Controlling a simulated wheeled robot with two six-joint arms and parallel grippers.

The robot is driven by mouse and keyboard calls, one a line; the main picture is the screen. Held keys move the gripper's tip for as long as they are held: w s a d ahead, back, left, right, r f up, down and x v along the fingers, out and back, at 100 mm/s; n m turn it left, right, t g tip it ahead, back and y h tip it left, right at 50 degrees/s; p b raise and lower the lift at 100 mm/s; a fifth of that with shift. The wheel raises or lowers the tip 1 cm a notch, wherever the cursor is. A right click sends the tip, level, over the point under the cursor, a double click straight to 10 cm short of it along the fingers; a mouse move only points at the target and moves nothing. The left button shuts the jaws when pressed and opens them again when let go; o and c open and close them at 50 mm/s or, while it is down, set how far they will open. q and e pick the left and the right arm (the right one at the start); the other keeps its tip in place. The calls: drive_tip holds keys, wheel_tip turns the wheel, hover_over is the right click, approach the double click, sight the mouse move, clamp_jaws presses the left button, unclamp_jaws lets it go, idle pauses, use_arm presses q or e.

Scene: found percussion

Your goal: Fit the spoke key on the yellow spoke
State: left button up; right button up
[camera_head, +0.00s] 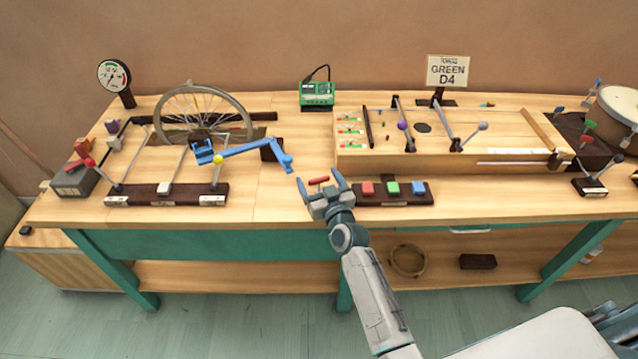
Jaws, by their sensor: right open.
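The spoked wheel (248,113) stands upright in a dark stand at the back left of the bench. Its spokes are thin; coloured ones show faintly low in the wheel, and I cannot clearly single out the yellow spoke. A small red piece (318,180), perhaps the spoke key, shows between the fingertips of my right gripper (319,183). The gripper is open, at the bench's front middle, to the right of and nearer than the wheel. I cannot tell whether the red piece touches a finger. My left gripper is not in view.
A blue lever (250,149) lies in front of the wheel. A dark strip with red, green and blue buttons (391,199) sits right of my gripper. A wooden zither-like box (450,163), a green device (317,95) and a "GREEN D4" sign (447,71) stand behind.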

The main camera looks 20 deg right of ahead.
drive_tip(key=shift+w, duration=0.2)
drive_tip(key=c, duration=1.1)
